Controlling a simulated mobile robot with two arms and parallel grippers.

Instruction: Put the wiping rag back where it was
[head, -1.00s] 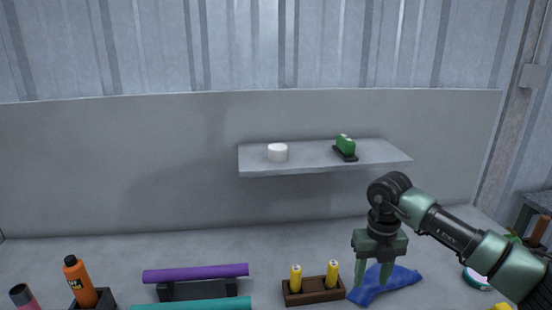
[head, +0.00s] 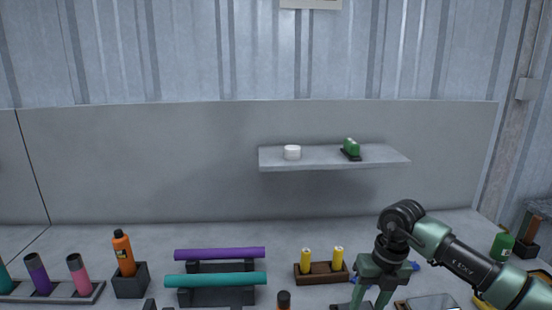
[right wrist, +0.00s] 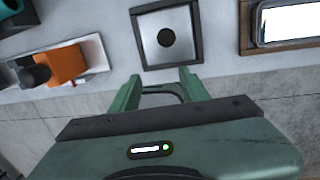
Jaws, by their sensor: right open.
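The blue wiping rag (head: 415,266) lies on the bench in the head view, mostly hidden behind my right gripper. Only small blue parts of it show. My right gripper (head: 370,300) points down in front of it, near the bottom edge of the picture. In the right wrist view my right gripper (right wrist: 160,85) is open, with no rag between its fingers. The rag does not show in that view. My left gripper is not in view.
A wooden holder (head: 321,279) with two yellow cylinders is left of my right gripper. Purple (head: 220,254) and teal (head: 215,280) rolls lie on racks. A framed metal plate (right wrist: 167,38) is beyond my right fingertips. A shelf (head: 330,157) overhangs the back.

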